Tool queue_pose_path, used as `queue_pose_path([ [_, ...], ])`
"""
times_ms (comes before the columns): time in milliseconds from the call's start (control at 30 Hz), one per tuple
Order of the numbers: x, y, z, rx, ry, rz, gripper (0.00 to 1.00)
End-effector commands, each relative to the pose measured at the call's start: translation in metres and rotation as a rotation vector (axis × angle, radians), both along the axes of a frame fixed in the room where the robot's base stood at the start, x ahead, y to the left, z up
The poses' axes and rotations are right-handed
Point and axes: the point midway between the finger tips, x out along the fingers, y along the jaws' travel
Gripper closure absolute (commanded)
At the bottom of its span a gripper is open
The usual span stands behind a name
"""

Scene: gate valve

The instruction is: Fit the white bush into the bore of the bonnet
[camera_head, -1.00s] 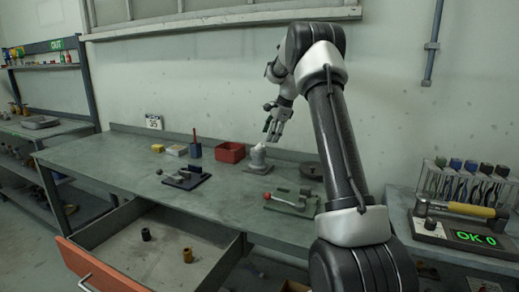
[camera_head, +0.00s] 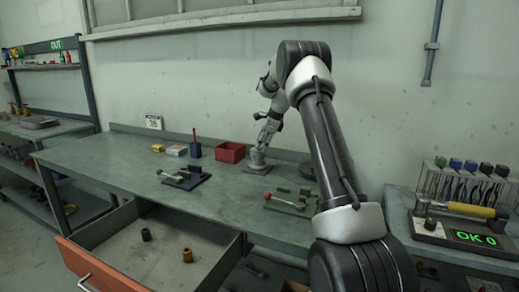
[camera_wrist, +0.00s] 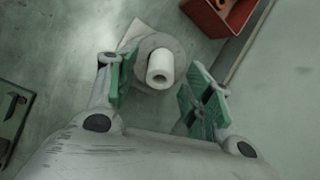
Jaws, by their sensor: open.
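The white bush (camera_wrist: 158,70) is a short tube with a dark hole in its end, seen end-on in the wrist view. It stands at the middle of a grey round part, which looks like the bonnet (camera_wrist: 172,45), on a pale plate. How deep the bush sits in it I cannot tell. In the head view the grey bonnet (camera_head: 257,160) stands on the bench, and my gripper (camera_head: 263,145) points down over it, hiding its top. My gripper is open; its green pads lie either side of the bush, with gaps showing between pads and bush.
A red bin (camera_head: 230,152) stands close left of the bonnet. A fixture with a red-knobbed lever (camera_head: 288,198) lies in front on the right. A dark block fixture (camera_head: 186,178) is to the left. The drawer (camera_head: 160,250) below hangs open.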

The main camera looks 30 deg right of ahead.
Motion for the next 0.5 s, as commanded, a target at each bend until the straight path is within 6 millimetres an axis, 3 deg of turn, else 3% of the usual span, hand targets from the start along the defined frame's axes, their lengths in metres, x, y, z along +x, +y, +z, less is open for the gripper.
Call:
queue_pose_path([
  [133,-0.0001,-0.0003,0.0007,0.0,-0.001,0.0,0.51],
  [400,-0.0004,-0.0004,0.0008,0.0,0.0,0.0,0.98],
  [500,-0.0003,-0.0004,0.0009,-0.001,-0.001,0.001,1.0],
])
